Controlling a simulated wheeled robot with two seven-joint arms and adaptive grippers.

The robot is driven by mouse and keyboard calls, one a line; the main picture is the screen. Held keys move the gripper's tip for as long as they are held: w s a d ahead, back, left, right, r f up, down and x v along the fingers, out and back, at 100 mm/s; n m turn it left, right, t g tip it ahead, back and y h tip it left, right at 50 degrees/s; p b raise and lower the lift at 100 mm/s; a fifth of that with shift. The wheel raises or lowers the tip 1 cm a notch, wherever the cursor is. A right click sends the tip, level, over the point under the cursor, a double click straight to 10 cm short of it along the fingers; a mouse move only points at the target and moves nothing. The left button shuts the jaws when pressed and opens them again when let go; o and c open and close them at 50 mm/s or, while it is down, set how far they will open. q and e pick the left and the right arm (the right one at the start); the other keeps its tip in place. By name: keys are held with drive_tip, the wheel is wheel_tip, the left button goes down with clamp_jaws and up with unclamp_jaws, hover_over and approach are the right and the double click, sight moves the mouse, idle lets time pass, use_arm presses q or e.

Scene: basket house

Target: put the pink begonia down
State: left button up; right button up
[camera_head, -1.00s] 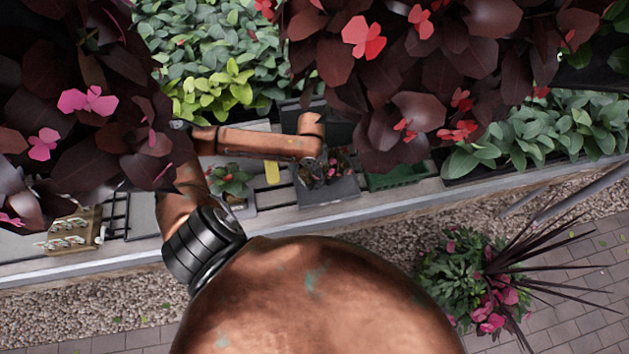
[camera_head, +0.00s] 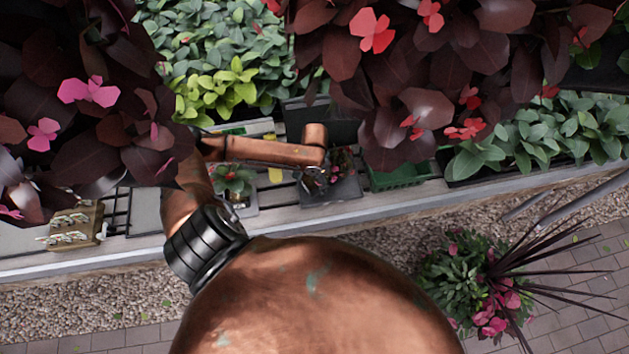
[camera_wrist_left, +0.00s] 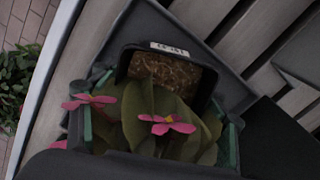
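The pink begonia (camera_wrist_left: 166,124) has broad green leaves and pink flowers, in a dark square pot (camera_wrist_left: 172,48) with a white label and brown soil. In the head view the begonia (camera_head: 343,162) is small and partly hidden by my arm. My left gripper (camera_wrist_left: 160,92) has its green-padded fingers spread on both sides of the plant and pot. I cannot tell whether the fingers press on the pot or stand slightly apart. The pot is over a dark tray (camera_head: 330,192); contact underneath is hidden. My right gripper is not in view.
A green crate (camera_head: 400,174) is to the right. A wooden rack (camera_head: 75,226) stands at the left. Dark-leaved hanging plants (camera_head: 400,70) cover much of the upper view.

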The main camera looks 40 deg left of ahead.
use_arm(q)
drive_tip(key=shift+o, duration=0.8)
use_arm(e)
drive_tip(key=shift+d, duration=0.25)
use_arm(q)
drive_tip(key=shift+r, duration=0.15)
wheel_tip(320, 180, up, 10)
drive_tip(key=shift+r+p, duration=0.25)
drive_tip(key=shift+p, duration=0.55)
drive_tip(key=shift+r, duration=0.75)
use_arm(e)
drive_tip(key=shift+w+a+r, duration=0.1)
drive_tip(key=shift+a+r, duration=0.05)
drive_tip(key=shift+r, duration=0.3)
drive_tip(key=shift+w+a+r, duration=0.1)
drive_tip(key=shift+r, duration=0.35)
